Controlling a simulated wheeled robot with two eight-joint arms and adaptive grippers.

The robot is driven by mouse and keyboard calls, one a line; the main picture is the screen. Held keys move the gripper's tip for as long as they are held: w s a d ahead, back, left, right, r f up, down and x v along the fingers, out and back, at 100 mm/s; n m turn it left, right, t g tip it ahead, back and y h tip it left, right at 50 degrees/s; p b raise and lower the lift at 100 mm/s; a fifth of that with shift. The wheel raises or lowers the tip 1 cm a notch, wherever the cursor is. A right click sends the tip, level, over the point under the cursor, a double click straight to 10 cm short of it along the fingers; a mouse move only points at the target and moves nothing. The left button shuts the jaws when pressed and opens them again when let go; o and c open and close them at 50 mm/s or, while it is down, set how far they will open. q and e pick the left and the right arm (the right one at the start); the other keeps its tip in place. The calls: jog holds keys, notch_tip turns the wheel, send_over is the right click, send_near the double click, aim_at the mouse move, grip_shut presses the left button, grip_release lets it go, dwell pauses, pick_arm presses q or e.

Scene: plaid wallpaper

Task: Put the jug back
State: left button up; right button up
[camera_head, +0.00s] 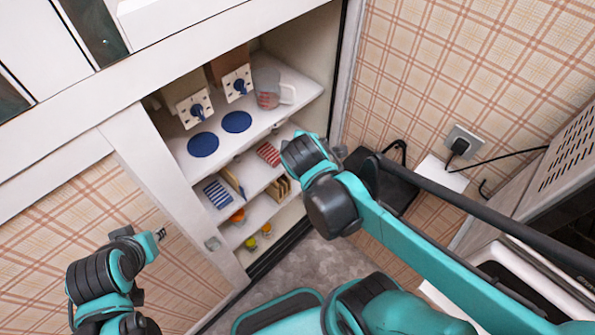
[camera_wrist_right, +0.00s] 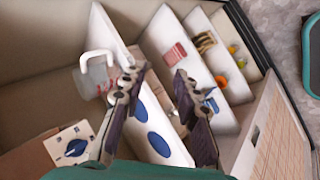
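A clear jug with red markings and a pale handle (camera_head: 270,92) stands on the top shelf (camera_head: 222,148) of an open cupboard, near that shelf's right end. The jug also shows in the right wrist view (camera_wrist_right: 97,76), left of my right gripper's fingers. My right gripper (camera_wrist_right: 159,75) is open and empty, with its fingers apart and the jug outside them. In the head view its hand is in front of the cupboard and its fingertips are hidden. My left gripper (camera_head: 161,235) is at lower left, away from the jug, over the plaid wall; its opening is unclear.
Two blue discs (camera_head: 203,145) (camera_head: 237,122) lie on the top shelf by two pale cards with blue knobs (camera_head: 195,107) (camera_head: 238,83). Lower shelves hold a red striped item (camera_head: 268,154), a blue striped item (camera_head: 217,194) and small orange and yellow items. A black box (camera_head: 385,187) stands right.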

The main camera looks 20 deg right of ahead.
jog(key=s+a+m+y, duration=0.3)
jog(key=s+m, duration=0.4)
jog(key=m, duration=0.3)
jog(key=shift+s+a+f+m, duration=0.3)
jog(key=shift+s+a+m, duration=0.1)
jog(key=shift+a, duration=0.4)
jog(key=shift+g, duration=0.3)
notch_tip(320, 180, down, 7)
jog(key=b, duration=0.7)
